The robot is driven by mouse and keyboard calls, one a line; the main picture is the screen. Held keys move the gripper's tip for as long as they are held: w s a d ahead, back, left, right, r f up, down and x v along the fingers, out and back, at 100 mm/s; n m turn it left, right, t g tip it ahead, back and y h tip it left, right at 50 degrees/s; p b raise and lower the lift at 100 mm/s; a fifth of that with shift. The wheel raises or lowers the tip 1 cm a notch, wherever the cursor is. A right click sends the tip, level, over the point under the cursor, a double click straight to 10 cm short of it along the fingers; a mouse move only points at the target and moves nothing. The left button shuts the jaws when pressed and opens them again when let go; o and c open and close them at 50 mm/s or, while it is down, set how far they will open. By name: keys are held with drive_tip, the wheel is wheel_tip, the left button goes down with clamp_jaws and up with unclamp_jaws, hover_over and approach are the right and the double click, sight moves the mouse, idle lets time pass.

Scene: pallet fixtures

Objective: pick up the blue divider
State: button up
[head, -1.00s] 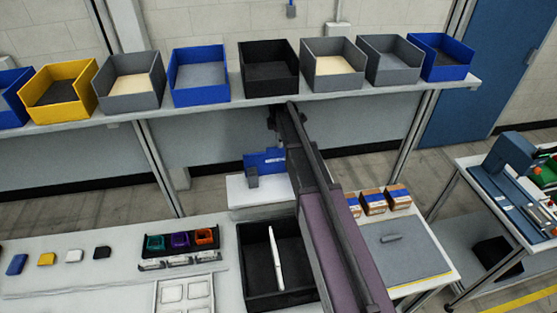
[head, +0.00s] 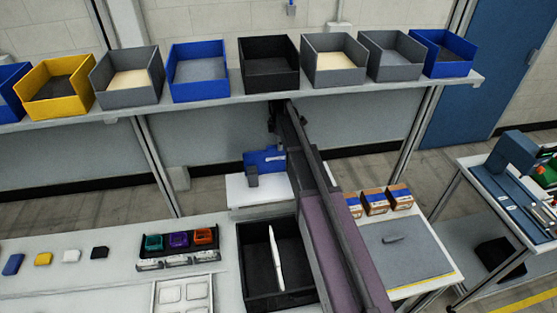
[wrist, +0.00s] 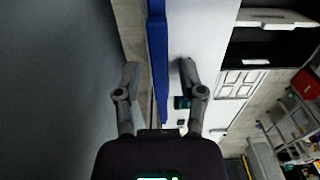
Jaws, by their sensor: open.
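The blue divider (head: 265,160) is a thin upright panel on a small white stand (head: 240,190) behind the worktable, with a small grey block (head: 252,178) at its front left. In the wrist view the divider (wrist: 158,40) appears edge-on as a narrow blue strip. My gripper (wrist: 158,72) is open, with one finger on each side of the strip's line. The strip runs into the space between the fingertips, and neither finger visibly touches it. In the head view my arm reaches over to just above the divider, and my fingers are hard to make out there.
A shelf (head: 225,100) with several bins runs above and behind the divider. A black tray (head: 252,300) holding a white strip (head: 276,260) sits on the worktable. Small cartons (head: 375,203) stand to the right. A grey surface (wrist: 50,90) fills the wrist view's left side.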

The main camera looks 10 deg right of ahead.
sight(278, 152)
drive_tip(key=shift+f, duration=0.1)
drive_tip(key=shift+a+f+b, duration=0.2)
drive_tip(key=shift+f+b, duration=2.35)
drive_tip(key=shift+b, duration=0.05)
clamp_jaws()
